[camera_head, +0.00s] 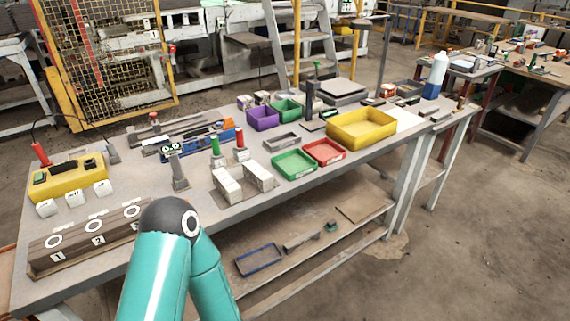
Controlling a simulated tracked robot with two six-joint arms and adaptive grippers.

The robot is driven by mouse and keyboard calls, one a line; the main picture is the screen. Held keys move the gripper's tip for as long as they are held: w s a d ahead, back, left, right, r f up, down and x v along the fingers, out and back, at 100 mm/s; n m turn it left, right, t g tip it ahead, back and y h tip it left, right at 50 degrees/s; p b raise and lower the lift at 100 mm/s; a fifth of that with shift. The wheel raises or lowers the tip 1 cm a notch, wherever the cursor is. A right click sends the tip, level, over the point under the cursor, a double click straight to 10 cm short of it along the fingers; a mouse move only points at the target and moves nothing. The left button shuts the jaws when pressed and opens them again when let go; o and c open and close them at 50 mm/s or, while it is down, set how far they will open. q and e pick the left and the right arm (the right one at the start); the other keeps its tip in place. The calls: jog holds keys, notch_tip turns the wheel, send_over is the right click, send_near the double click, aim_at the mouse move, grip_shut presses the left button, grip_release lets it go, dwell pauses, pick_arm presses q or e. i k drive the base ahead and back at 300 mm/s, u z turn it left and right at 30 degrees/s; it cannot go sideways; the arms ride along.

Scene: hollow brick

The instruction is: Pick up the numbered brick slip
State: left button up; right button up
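A long brown block (60,256) with white rings and number labels lies at the left front edge of the table; 1 and 2 are readable. Several small white pieces (75,198) with dark marks stand behind it, in front of a yellow box; the marks are too small to read. I cannot tell which of these is the numbered brick slip. A teal arm of mine rises from the bottom and hides the right end of the brown block. Neither gripper is in view.
The yellow box (66,180) stands at the table's left. Two pale blocks (227,185) sit near the front edge. Green (294,164), red (325,152) and large yellow (361,129) trays lie farther right. Upright tools (179,172) stand mid-table. A shelf runs below the tabletop.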

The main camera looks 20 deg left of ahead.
aim_at(259, 176)
jog(key=u, duration=0.1)
jog(key=i, duration=0.85)
jog(key=u, duration=0.6)
